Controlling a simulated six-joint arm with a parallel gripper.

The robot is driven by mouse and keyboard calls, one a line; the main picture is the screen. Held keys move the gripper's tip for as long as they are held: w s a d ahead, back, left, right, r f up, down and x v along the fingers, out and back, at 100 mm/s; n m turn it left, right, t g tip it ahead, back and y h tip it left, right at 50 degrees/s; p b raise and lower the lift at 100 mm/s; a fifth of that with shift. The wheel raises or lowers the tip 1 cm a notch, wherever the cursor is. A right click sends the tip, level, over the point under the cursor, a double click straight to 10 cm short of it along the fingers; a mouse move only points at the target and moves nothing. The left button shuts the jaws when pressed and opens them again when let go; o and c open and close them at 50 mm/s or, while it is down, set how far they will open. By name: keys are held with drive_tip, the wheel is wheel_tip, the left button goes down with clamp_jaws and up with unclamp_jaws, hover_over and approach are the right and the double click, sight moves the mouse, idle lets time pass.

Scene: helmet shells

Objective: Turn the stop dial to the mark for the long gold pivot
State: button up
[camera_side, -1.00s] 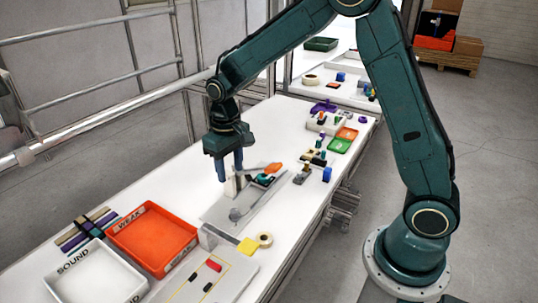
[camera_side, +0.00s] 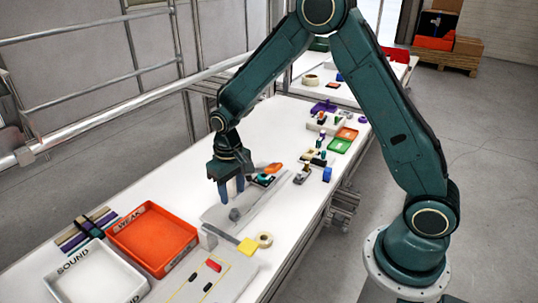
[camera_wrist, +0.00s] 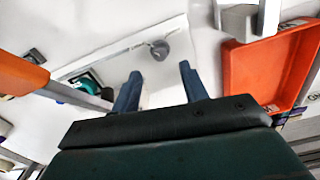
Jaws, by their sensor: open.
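A grey round knob (camera_side: 235,214), which looks like the stop dial, stands on a pale grey plate (camera_side: 213,214). In the wrist view the dial (camera_wrist: 160,50) lies just beyond my fingertips, roughly centred between them. My gripper (camera_side: 231,194) is open and empty, pointing down over the plate; in the side view its fingertips are just above and behind the dial. The wrist view also shows both fingers (camera_wrist: 160,71) apart. I cannot make out the dial's marks or its setting. I cannot pick out the long gold pivot.
A teal part (camera_side: 264,180) and an orange-handled piece (camera_side: 273,168) sit behind the dial. A yellow pad (camera_side: 247,246) and a tape roll (camera_side: 264,239) lie in front. The orange WEAK tray (camera_side: 153,238) and white SOUND tray (camera_side: 98,275) stand front left.

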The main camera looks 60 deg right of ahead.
sight(234, 210)
drive_tip(key=shift+f, duration=3.3)
clamp_jaws()
